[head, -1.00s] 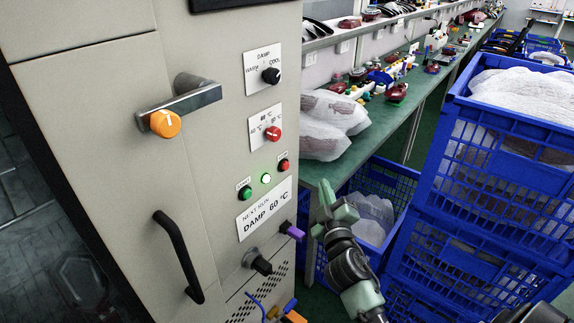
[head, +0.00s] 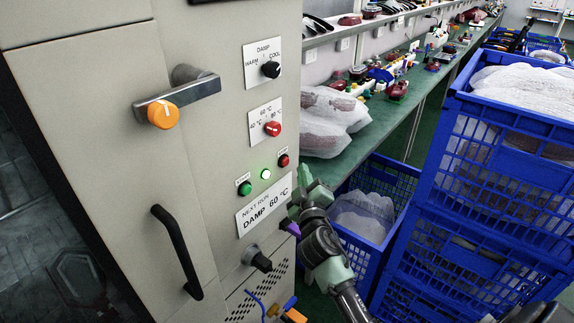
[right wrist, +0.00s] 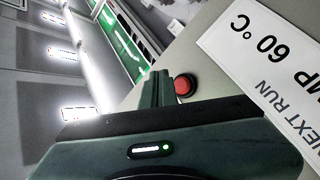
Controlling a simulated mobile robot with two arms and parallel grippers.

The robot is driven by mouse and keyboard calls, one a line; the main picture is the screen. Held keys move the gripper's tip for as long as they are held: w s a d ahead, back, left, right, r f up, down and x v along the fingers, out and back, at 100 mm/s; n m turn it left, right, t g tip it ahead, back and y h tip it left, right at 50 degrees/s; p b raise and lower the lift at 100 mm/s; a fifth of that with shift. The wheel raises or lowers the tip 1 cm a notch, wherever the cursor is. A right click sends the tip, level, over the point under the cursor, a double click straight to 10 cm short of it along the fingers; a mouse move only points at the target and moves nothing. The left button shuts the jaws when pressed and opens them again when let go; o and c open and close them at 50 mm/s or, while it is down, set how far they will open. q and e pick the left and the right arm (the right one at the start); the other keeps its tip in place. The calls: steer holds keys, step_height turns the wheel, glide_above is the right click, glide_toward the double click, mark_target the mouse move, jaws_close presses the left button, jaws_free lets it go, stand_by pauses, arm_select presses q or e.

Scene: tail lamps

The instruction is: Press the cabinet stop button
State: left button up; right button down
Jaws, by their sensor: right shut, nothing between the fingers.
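The cabinet (head: 190,130) stands at the left with a small panel of controls. The red button also shows in the right wrist view (right wrist: 184,85), close beside my fingertips. My right gripper (head: 303,177) is shut and empty, just right of and below the red button. In the right wrist view its fingers (right wrist: 158,88) appear beside the button; I cannot tell whether they touch it. My left gripper is not in view.
A "DAMP 60 °C" sign (head: 264,207), a purple-tipped part (head: 290,227) and a dark knob (head: 257,259) are below the buttons. Blue crates (head: 500,150) stand at the right. A green workbench (head: 400,117) with bagged parts runs behind my gripper.

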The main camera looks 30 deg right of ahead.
steer(key=shift+w+a, duration=0.2)
steer(key=shift+w, duration=0.25)
steer(key=shift+w+a, duration=0.2)
steer(key=shift+w, duration=0.25)
stand_by(1.4)
steer(key=shift+w+a+b, duration=0.15)
steer(key=shift+w+b, duration=0.2)
steer(key=shift+w, duration=0.05)
steer(key=shift+w+a, duration=0.15)
steer(key=shift+w, duration=0.25)
stand_by(0.7)
steer(key=shift+s, duration=0.1)
steer(key=shift+s+d, duration=0.3)
steer(key=shift+s, duration=0.45)
